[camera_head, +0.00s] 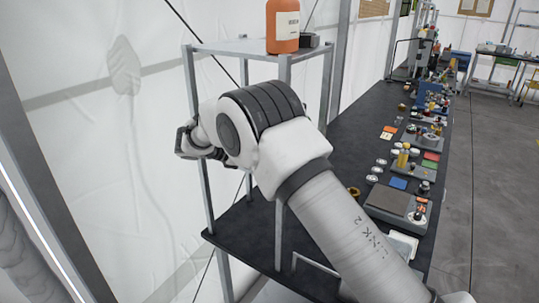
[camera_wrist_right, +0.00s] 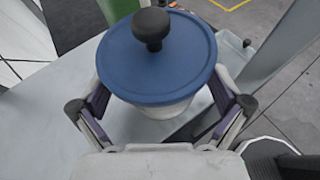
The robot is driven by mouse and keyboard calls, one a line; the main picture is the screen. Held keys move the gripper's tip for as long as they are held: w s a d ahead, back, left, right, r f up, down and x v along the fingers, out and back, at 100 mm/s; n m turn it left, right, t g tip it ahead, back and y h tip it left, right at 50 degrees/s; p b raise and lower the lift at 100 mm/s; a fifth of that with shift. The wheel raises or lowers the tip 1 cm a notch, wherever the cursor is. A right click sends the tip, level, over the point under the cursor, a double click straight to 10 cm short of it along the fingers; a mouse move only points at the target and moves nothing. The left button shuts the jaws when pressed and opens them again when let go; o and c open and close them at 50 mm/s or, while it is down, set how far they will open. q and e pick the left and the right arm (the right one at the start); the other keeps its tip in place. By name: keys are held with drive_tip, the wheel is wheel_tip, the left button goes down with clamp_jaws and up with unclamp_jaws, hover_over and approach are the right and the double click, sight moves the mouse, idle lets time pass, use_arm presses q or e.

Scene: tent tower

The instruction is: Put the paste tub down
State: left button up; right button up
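The paste tub (camera_wrist_right: 160,60) shows in the right wrist view as a pale tub under a wide blue lid with a black knob. My right gripper (camera_wrist_right: 158,95) has one finger on each side of the tub. The fingertips pass under the lid's rim and look closed on the tub, though the lid hides the contact. A light grey surface (camera_wrist_right: 75,100) lies below; I cannot tell whether the tub touches it. In the head view my arm crosses the middle and hides the tub. My left gripper is not in view.
A grey-framed rack (camera_head: 237,46) carries an orange bottle (camera_head: 283,28) and a small dark box (camera_head: 309,40) on its top. A long black table (camera_head: 345,150) runs back on the right with many small parts. Open floor (camera_head: 490,170) lies beyond it.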

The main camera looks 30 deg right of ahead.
drive_tip(key=shift+w+a+r+b, duration=0.1)
drive_tip(key=shift+w+a+b, duration=0.05)
drive_tip(key=shift+a+b, duration=0.2)
drive_tip(key=b+v, duration=0.3)
drive_tip(key=v, duration=0.8)
drive_tip(key=shift+r, duration=0.2)
drive_tip(key=shift+a, duration=0.1)
